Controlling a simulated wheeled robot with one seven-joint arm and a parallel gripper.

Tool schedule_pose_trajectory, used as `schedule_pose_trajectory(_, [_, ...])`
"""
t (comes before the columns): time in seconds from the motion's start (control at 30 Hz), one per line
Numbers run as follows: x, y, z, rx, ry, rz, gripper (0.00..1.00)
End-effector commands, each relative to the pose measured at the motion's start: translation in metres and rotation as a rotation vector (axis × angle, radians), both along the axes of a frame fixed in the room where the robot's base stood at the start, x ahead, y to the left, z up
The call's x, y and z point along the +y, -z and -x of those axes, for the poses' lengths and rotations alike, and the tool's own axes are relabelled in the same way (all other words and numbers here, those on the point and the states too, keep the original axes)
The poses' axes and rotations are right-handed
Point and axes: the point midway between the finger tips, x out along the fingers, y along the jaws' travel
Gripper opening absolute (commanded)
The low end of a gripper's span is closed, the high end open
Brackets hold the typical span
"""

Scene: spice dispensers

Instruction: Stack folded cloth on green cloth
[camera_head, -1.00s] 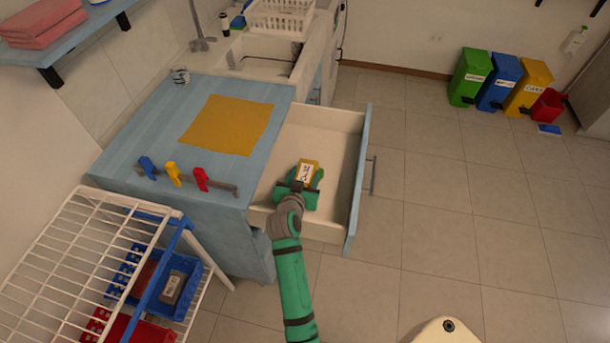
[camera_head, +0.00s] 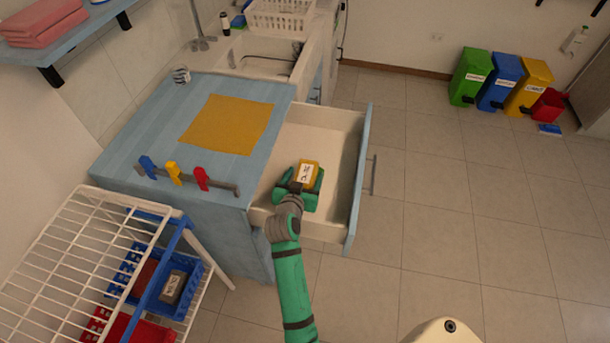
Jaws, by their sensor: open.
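A folded yellow-orange cloth with a white label (camera_head: 309,168) is in the open drawer. It lies at the far side of a green piece, which looks like the green cloth (camera_head: 311,200), and seems to overlap it. I cannot tell how fully it rests on it. My gripper (camera_head: 297,187) is over the green piece, at the near edge of the yellow cloth. It is open, but its fingers are small and hard to make out. My wrist and arm hide part of the green piece.
The white-lined drawer (camera_head: 335,140) stands pulled out, with free room at its far end. A flat yellow cloth (camera_head: 228,124) and a rack with colored clips (camera_head: 187,179) lie on the blue counter (camera_head: 130,135). A white wire rack (camera_head: 85,245) stands at left.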

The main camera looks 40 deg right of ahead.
Motion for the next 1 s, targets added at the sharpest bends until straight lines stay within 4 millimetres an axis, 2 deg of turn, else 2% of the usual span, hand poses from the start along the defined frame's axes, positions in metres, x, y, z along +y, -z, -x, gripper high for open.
schedule_pose_trajectory(0.3, [0.045,-0.024,0.038,-0.001,-0.003,0.001,0.68])
schedule_pose_trajectory(0.5, [0.067,-0.035,0.057,0.0,-0.002,-0.001,0.68])
schedule_pose_trajectory(0.7, [0.076,-0.041,0.065,0.0,0.0,0.0,0.68])
schedule_pose_trajectory(1.0, [0.077,-0.042,0.066,0.0,0.0,0.0,0.68])
